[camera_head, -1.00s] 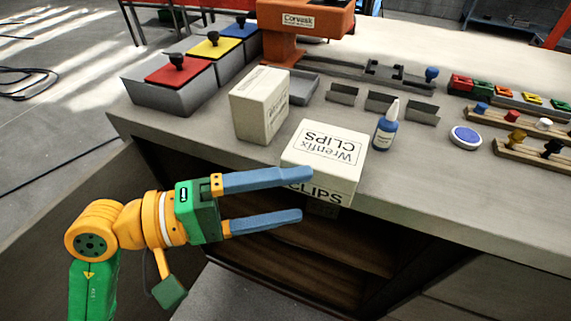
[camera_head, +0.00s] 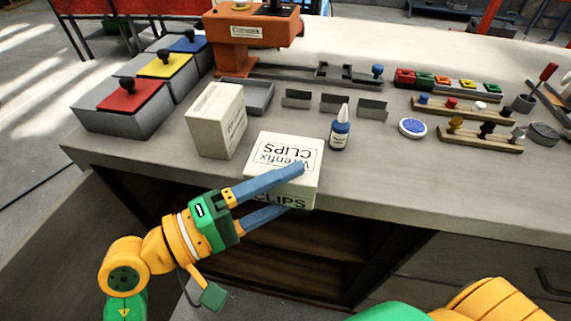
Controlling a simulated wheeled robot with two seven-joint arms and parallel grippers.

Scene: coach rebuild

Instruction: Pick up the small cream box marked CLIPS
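The small cream box marked CLIPS (camera_head: 270,150) stands near the front edge of the worktop, with black lettering on its top and front. My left gripper (camera_head: 294,188) reaches in from the lower left with two blue fingers apart. In the picture, its upper finger crosses the box's top and front, and its lower finger lies over the box's lower front. I cannot tell whether either finger touches the box. Parts of the box's front are hidden behind the fingers. My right gripper is not in view; only parts of my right arm show at the bottom right.
A second cream box (camera_head: 205,118) stands close on the left and a blue bottle (camera_head: 340,132) close on the right. Bins with red, yellow and blue lids (camera_head: 130,97) stand further left. An open shelf (camera_head: 300,242) lies below the worktop (camera_head: 440,190), which is bare at front right.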

